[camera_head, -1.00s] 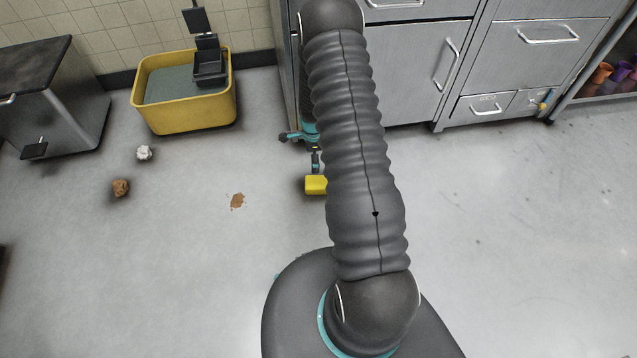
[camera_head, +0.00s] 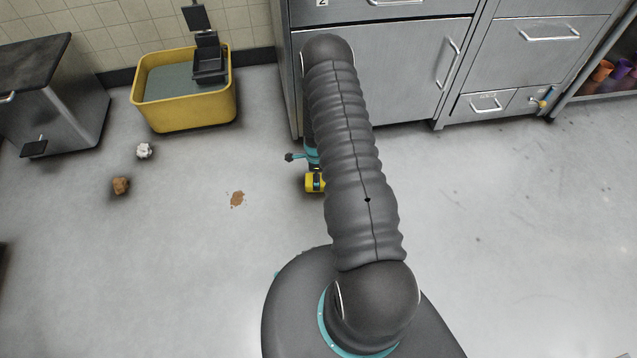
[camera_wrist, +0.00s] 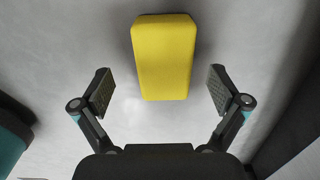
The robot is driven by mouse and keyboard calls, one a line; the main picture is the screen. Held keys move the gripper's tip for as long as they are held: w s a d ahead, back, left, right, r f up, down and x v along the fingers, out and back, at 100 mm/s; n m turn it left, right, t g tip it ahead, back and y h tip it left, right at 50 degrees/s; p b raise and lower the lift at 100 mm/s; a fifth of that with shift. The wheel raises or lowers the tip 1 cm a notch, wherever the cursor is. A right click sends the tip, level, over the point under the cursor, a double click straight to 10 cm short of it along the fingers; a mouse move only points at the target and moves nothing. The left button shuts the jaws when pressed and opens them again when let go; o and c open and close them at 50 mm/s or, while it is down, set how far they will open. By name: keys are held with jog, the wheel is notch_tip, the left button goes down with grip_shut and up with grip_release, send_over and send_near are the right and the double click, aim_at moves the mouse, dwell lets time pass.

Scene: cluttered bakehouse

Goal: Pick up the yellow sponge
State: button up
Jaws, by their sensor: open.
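The yellow sponge (camera_head: 309,183) lies on the grey floor, left of my arm and in front of the steel cabinets, partly hidden by my gripper and arm in the head view. In the wrist view the sponge (camera_wrist: 163,58) is a plain yellow block at top centre. My gripper (camera_wrist: 160,90) is open, with one finger on each side of the sponge's near end and clear gaps between. The fingers hold nothing. In the head view my gripper (camera_head: 317,181) shows just over the sponge. I cannot tell its exact height above the floor.
A yellow mop bucket (camera_head: 187,120) stands back left against the tiled wall. A steel cabinet (camera_head: 400,75) stands close behind my gripper. A white crumpled scrap (camera_head: 144,151), a brown lump (camera_head: 121,186) and a brown stain (camera_head: 237,199) are on the floor at left. The right floor is clear.

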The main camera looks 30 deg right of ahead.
jog(key=shift+w+d+f, duration=0.1)
jog(key=shift+f, duration=1.05)
jog(key=shift+w+d+f, duration=0.1)
jog(key=shift+f, duration=1.05)
jog(key=c, duration=1)
